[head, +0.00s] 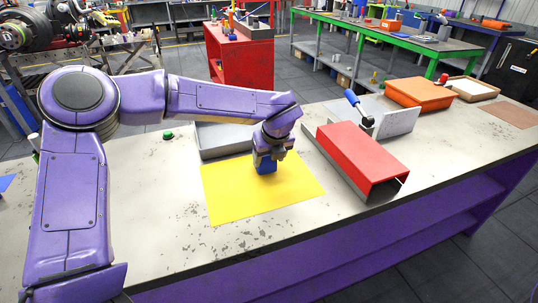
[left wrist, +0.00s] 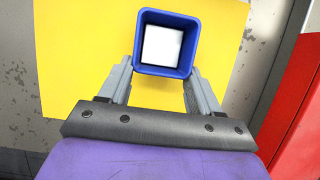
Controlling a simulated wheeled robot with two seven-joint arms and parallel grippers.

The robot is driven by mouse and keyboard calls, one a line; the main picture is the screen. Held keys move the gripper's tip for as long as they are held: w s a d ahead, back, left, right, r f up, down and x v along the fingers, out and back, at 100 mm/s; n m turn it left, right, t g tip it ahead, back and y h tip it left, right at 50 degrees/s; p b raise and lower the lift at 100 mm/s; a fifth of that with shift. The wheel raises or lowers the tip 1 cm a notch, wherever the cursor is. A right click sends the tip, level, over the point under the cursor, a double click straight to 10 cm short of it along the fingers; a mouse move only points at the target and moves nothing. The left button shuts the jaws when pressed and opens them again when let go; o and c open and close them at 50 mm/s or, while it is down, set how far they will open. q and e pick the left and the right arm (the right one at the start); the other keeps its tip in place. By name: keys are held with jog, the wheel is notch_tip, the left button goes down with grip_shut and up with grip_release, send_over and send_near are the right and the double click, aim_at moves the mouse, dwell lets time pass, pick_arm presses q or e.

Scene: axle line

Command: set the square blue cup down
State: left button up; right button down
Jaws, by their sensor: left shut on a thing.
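The square blue cup (head: 265,165) is between the fingers of my left gripper (head: 271,152), over the yellow mat (head: 231,203). In the left wrist view the cup (left wrist: 166,17) shows its open top and a white inside bottom. The fingers of my left gripper (left wrist: 161,85) are shut on its two sides. The yellow mat (left wrist: 75,60) lies beneath. I cannot tell whether the cup touches the mat or is just above it. My right gripper is not in view.
A grey tray (head: 208,155) stands behind the mat. A red open-ended box (head: 358,150) stands to its right, with a grey plate (head: 398,122) and an orange bin (head: 419,94) farther back. A small green item (head: 168,135) lies left of the tray. The bench front left of the mat is clear.

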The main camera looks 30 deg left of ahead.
pick_arm(q)
jog(key=shift+a+f, duration=0.1)
jog(key=shift+f, duration=0.4)
jog(key=shift+f+b, duration=0.2)
jog(key=shift+b, duration=0.1)
jog(key=o, duration=1.1)
jog(key=shift+c, duration=0.2)
jog(key=shift+r, duration=0.1)
